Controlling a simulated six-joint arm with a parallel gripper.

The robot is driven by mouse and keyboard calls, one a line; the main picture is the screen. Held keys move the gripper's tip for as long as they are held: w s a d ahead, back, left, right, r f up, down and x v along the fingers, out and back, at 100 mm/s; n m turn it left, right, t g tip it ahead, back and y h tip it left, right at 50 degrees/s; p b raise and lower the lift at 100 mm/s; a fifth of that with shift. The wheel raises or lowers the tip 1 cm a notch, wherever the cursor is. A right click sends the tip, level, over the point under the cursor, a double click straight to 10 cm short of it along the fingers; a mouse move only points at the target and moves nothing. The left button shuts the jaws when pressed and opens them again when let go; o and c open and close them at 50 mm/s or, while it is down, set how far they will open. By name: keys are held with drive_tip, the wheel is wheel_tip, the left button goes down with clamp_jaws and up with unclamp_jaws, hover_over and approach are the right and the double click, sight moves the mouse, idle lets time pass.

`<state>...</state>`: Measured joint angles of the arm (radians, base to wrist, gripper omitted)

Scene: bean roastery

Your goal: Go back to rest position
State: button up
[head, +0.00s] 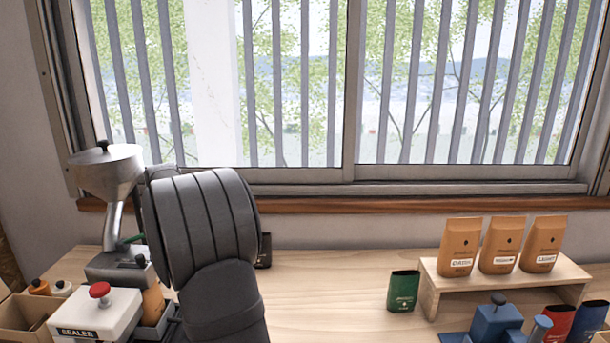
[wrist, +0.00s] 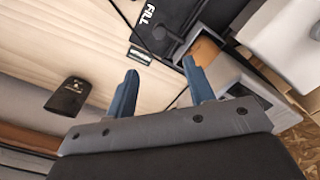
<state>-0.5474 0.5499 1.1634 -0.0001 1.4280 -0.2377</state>
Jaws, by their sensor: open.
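My gripper (wrist: 160,68) shows in the wrist view as two blue fingers spread apart with nothing between them. They are above the table, close to a grey bin (wrist: 237,80) that holds an orange-brown bag (wrist: 207,51). In the head view my dark grey arm rises in front of the table left of centre, and the fingers are hidden behind it.
The sealer (head: 93,318), with a red knob, and the metal hopper machine (head: 107,172) stand left of my arm. A green bag (head: 403,291) and a wooden stand (head: 505,284) with three brown bags are at right.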

drive_tip(key=shift+r, duration=1.1)
drive_tip(key=c, duration=0.9)
drive_tip(key=shift+f, duration=0.2)
clamp_jaws()
drive_tip(key=f+m+t, duration=0.1)
drive_tip(key=f, duration=0.4)
drive_tip(key=w+f+m+t+y, duration=0.1)
drive_tip(key=f, duration=0.4)
drive_tip(key=w+a+f+m+t, duration=0.1)
drive_tip(key=f, duration=0.5)
drive_tip(key=shift+f+m+t+y, duration=0.1)
drive_tip(key=shift+m+t+y, duration=0.2)
drive_tip(key=shift+y, duration=0.1)
